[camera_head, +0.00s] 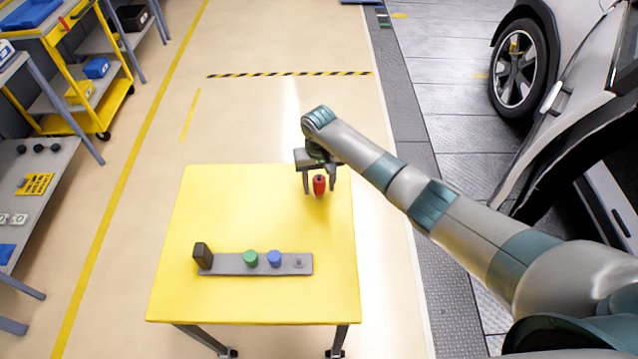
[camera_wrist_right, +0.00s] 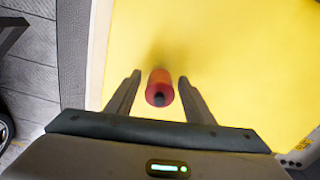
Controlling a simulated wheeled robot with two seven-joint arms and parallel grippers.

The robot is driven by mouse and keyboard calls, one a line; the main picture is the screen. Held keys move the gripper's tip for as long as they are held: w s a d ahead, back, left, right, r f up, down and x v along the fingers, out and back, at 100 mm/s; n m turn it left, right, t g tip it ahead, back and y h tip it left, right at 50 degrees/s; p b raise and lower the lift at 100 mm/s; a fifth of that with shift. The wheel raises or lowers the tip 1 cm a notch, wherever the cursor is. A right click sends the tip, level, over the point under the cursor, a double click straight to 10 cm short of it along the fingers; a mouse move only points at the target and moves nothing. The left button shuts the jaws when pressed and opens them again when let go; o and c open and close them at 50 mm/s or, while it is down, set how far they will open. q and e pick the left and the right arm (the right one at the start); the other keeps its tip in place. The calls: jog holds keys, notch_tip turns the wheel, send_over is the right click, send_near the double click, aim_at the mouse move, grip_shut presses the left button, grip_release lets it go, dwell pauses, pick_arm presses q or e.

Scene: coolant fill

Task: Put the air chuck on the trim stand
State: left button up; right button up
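The red cylinder with a dark tip, apparently the air chuck (camera_head: 319,186), stands near the far right of the yellow table. It also shows in the right wrist view (camera_wrist_right: 160,86). My right gripper (camera_head: 319,186) is above it, with one finger on each side. In the right wrist view the gripper (camera_wrist_right: 160,92) is open, with a gap between each finger and the red cylinder. The grey bar, apparently the trim stand (camera_head: 232,271), lies near the table's front. It carries a green cap (camera_head: 251,258), a blue cap (camera_head: 274,258) and a small bare grey post (camera_head: 298,262). My left gripper is not in view.
The yellow table (camera_head: 230,215) is otherwise clear between the stand and the red cylinder. Shelves and a yellow cart (camera_head: 115,95) stand at the left. A car (camera_head: 585,60) is at the right.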

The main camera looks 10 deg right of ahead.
jog(key=shift+r, duration=0.1)
notch_tip(320, 180, up, 12)
jog(key=shift+r+b, duration=0.1)
jog(key=shift+b, duration=1.1)
jog(key=shift+d, duration=0.1)
